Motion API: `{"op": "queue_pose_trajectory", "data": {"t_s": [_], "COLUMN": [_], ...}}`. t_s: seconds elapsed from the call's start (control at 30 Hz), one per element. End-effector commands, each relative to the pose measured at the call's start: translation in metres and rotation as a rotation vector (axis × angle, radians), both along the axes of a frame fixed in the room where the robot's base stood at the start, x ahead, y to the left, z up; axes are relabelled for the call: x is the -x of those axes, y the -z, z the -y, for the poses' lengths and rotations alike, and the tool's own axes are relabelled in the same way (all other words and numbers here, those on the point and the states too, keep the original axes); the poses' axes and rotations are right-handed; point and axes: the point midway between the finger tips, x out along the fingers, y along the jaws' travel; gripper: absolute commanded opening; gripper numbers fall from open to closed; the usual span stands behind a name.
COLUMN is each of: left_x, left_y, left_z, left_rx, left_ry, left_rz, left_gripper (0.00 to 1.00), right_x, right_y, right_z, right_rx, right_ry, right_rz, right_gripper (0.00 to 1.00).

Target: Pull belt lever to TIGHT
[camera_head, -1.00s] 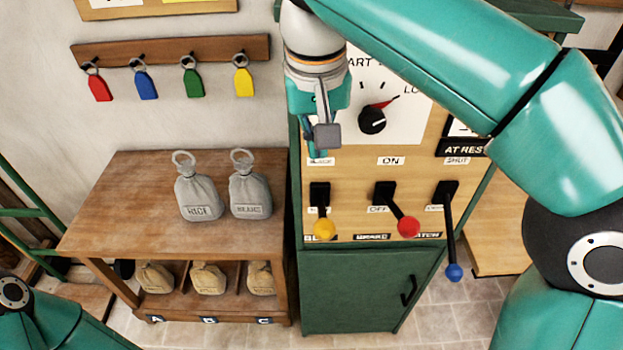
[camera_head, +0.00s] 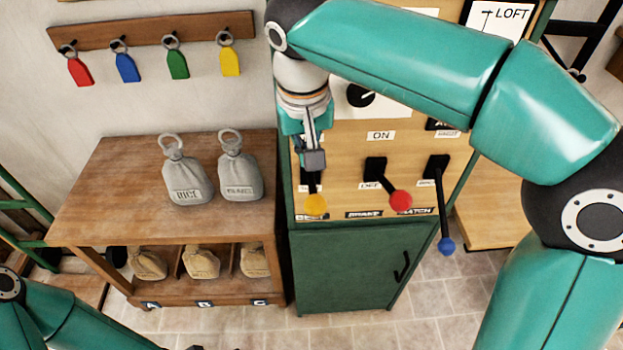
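The belt lever is the leftmost of three on the panel and has a yellow knob (camera_head: 316,205). It hangs down, its knob just above a label at the panel's lower edge that seems to read BELT. My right gripper (camera_head: 309,158) points down in front of this lever's slot, just above the knob. It hides the upper part of the lever and most of the label above. I cannot tell whether it touches the lever or how far its fingers are apart. My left gripper is out of view; only its arm shows at lower left.
The brake lever with a red knob (camera_head: 400,201) and the hatch lever with a blue knob (camera_head: 447,246) stand to the right. Two grey weight bags (camera_head: 185,180) sit on the wooden table (camera_head: 110,190). Coloured tags (camera_head: 127,68) hang on a wall rack.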

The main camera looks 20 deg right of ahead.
Motion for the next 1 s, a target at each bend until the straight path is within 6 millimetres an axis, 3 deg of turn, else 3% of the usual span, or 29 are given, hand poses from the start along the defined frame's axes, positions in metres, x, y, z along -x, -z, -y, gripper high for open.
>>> {"op": "queue_pose_trajectory", "data": {"t_s": [0.07, 0.4, 1.0], "left_x": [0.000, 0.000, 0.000], "left_y": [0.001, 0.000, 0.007], "left_z": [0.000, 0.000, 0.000], "left_rx": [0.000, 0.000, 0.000], "left_ry": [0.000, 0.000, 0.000], "left_rz": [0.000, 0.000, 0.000], "left_gripper": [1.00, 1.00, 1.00], "right_x": [0.000, 0.032, 0.036], "right_y": [0.015, 0.026, 0.031], "right_z": [0.001, -0.004, -0.006], "right_rx": [0.001, 0.000, 0.003], "right_ry": [-0.001, -0.002, -0.003], "right_rz": [-0.001, 0.001, 0.016], "right_gripper": [0.00, 0.00, 0.00]}}
